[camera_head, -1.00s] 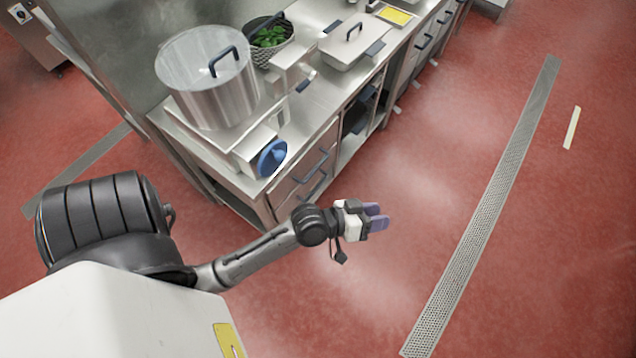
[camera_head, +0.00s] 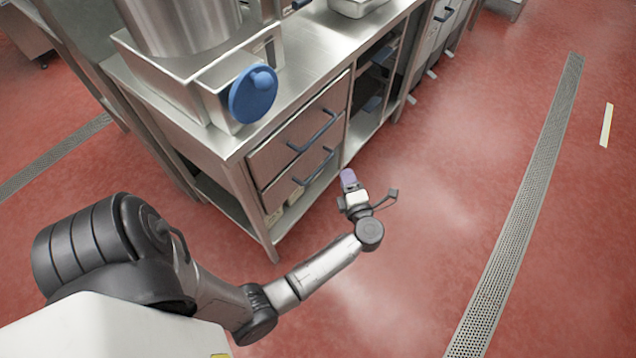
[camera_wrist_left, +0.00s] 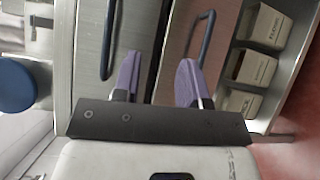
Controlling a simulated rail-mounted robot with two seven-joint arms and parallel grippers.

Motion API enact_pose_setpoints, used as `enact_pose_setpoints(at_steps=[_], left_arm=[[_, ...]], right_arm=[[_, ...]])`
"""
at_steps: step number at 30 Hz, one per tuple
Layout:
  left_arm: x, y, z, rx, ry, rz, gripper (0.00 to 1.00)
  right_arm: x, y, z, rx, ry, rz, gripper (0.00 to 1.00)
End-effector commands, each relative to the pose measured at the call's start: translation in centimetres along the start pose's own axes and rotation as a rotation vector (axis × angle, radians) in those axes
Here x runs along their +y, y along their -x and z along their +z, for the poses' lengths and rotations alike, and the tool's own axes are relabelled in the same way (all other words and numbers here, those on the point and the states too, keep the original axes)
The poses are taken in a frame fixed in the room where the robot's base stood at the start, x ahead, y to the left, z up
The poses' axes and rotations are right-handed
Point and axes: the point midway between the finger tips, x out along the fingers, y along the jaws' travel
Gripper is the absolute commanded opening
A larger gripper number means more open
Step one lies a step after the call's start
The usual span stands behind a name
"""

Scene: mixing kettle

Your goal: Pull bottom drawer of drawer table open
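The drawer table (camera_head: 225,145) is a steel counter with two stacked drawers. The bottom drawer (camera_head: 285,187) is shut and has a dark bar handle (camera_head: 315,168); this handle also shows in the left wrist view (camera_wrist_left: 206,38). The top drawer's handle (camera_head: 315,132) is above it and also shows in the left wrist view (camera_wrist_left: 110,40). My left gripper (camera_head: 348,178) is in front of the drawers, apart from both handles. In the left wrist view its two purple fingers (camera_wrist_left: 158,80) are spread and empty, pointing towards the drawer fronts. My right gripper is not in view.
A blue knob (camera_head: 253,93) sticks out above the counter's front edge, below a large pot (camera_head: 190,22). Boxes (camera_wrist_left: 256,68) sit on the low shelf under the drawers. The red floor (camera_head: 440,190) in front is clear, with a metal drain grate (camera_head: 525,200).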

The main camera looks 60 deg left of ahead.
Motion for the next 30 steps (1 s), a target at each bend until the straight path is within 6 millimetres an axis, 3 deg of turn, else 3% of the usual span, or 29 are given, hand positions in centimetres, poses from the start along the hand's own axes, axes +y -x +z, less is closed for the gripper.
enact_pose_setpoints(at_steps=[1,3,9,16,30], left_arm=[[-2.7,0.0,-0.5,0.055,0.007,-0.032,0.40],[-4.5,0.2,-1.2,0.123,0.011,-0.070,0.40],[-7.1,0.6,-2.3,0.235,0.013,-0.133,0.40],[-8.0,-1.4,-3.2,0.260,0.011,-0.144,0.40],[-9.1,-9.4,-5.3,0.257,0.012,-0.142,0.40]], right_arm=[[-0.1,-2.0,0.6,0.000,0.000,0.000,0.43],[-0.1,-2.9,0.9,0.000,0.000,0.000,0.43],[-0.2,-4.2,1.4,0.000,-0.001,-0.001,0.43],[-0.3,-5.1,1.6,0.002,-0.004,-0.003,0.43],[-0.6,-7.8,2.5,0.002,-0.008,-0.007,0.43]])
